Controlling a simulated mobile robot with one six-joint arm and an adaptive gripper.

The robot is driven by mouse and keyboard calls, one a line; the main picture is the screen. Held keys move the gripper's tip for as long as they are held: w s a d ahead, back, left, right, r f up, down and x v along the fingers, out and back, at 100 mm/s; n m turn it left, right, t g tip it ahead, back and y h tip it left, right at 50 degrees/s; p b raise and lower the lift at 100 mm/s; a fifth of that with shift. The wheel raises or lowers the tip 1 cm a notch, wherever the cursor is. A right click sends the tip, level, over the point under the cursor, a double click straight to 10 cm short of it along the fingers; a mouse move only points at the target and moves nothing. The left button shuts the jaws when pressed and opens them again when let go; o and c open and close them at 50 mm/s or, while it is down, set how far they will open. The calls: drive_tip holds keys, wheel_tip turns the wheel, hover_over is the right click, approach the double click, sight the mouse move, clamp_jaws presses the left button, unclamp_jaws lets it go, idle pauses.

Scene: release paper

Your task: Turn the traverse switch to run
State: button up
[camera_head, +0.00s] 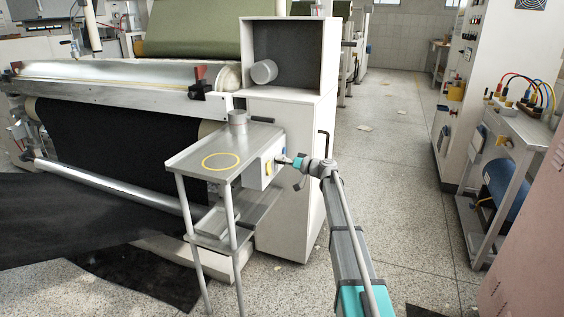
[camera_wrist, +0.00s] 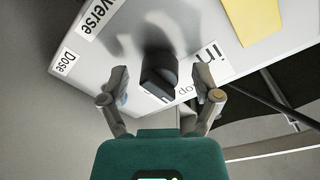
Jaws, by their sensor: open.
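The traverse switch is a dark rotary knob (camera_wrist: 158,76) on a pale panel (camera_wrist: 190,45) in the wrist view. Which mark the knob points to is unclear. In the head view the panel is the side of a small grey box (camera_head: 256,172) on the stand, and my gripper (camera_head: 293,162) is right at it.
The metal stand (camera_head: 190,158) has a yellow ring and a grey cylinder (camera_head: 237,131) on top. A white cabinet (camera_head: 300,215) stands behind the box. A roller machine (camera_head: 120,72) with black cloth fills the left. The floor (camera_head: 385,180) to the right is mostly clear.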

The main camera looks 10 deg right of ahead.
clamp_jaws()
idle(0.3)
